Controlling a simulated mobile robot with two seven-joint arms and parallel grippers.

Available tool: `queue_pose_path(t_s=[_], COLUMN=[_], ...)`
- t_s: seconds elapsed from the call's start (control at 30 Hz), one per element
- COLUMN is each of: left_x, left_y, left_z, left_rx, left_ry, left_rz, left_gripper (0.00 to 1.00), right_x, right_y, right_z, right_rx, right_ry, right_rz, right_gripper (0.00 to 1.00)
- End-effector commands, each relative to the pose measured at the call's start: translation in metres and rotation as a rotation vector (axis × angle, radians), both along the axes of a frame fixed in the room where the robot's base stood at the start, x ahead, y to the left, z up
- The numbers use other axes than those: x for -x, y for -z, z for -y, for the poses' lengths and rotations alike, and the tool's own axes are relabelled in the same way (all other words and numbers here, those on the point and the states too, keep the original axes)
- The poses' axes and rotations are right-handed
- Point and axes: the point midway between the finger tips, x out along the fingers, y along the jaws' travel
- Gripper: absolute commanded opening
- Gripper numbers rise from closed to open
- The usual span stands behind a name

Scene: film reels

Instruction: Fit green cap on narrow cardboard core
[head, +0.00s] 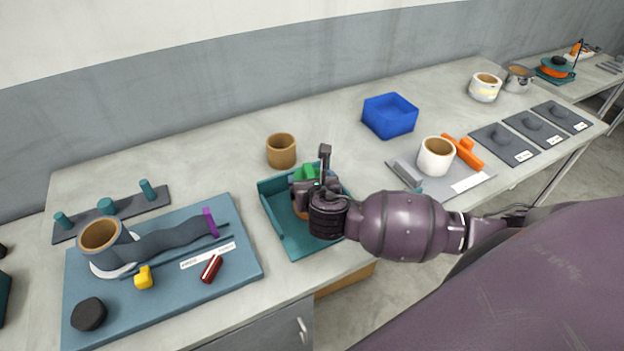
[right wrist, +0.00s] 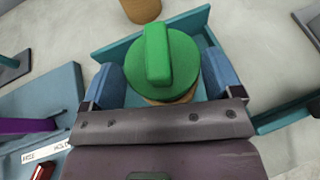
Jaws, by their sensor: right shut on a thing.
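The green cap (right wrist: 160,62), a round disc with a raised bar across its top, sits between the two blue fingers of my right gripper (right wrist: 165,85) in the right wrist view. In the head view only part of the cap (head: 304,173) shows behind the gripper (head: 318,185). The gripper is shut on the cap, over the teal tray. A strip of brown cardboard (right wrist: 178,98) shows under the cap's near edge; whether the cap is seated on it is hidden. Another cardboard core (head: 281,151) stands upright behind the tray. My left gripper is not in view.
The teal tray (head: 284,236) has low walls. A blue mat (head: 236,262) with a wide core, grey strip and small parts lies to the left. A blue bin (head: 390,116) and a grey board (head: 474,181) with a white-wrapped core stand right. Bench between is mostly clear.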

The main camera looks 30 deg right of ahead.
Motion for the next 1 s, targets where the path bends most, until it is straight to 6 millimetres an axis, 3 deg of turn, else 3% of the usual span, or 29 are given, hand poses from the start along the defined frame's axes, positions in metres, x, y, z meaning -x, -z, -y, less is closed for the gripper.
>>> queue_pose_path(t_s=[0.03,0.27,1.0], left_x=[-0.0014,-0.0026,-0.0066], left_y=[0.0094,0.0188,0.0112], left_z=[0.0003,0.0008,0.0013], left_rx=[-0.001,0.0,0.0], left_ry=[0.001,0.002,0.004], left_rz=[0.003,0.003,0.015], left_gripper=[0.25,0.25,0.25], right_x=[0.0001,0.0003,0.0003], right_y=[0.0104,0.0202,0.0186], right_z=[0.0001,0.0001,0.0002], right_rx=[0.0,0.001,0.0], right_ry=[0.0,0.001,0.001], right_rz=[0.0,-0.002,-0.002], right_gripper=[0.62,0.62,0.62])
